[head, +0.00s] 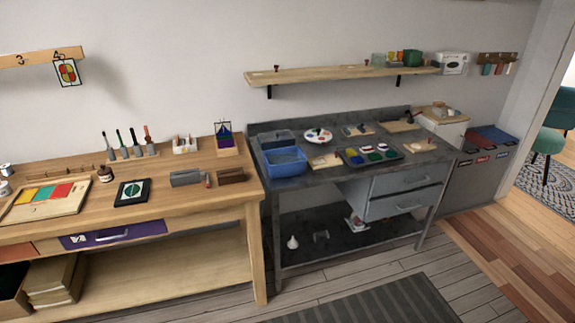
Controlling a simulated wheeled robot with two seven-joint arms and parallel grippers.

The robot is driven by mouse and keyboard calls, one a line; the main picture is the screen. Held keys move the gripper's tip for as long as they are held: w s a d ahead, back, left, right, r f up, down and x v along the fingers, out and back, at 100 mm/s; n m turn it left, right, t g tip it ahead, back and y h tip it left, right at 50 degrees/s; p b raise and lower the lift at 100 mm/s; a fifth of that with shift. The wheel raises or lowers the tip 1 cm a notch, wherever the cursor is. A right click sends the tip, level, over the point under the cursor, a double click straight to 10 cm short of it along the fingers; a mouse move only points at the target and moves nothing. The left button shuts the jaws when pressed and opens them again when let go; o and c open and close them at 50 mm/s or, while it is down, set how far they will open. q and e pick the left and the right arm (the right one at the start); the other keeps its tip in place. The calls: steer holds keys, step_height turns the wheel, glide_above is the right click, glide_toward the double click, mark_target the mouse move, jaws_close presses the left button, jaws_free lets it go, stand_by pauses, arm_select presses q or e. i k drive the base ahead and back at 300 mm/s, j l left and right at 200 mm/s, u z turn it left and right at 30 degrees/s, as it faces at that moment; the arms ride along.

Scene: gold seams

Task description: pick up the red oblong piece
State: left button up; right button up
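No single red oblong piece stands out clearly at this distance. A flat wooden board (40,207) lies on the wooden workbench (150,215) at the left, with red, yellow and green patches on it; a red patch (62,191) is among them. Neither of my grippers is in view.
A blue bin (284,161) stands at the grey bench's left end. A tool rack (130,153) stands at the back of the wooden bench. A wall shelf (340,73) hangs above the grey bench. A striped rug (370,303) lies on clear floor in front.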

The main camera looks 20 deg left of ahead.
mark_target(365, 150)
steer(key=i+j+z, duration=0.1)
steer(key=i, duration=0.35)
steer(key=i+j+z, duration=0.1)
steer(key=i+j, duration=0.15)
steer(key=i, duration=0.15)
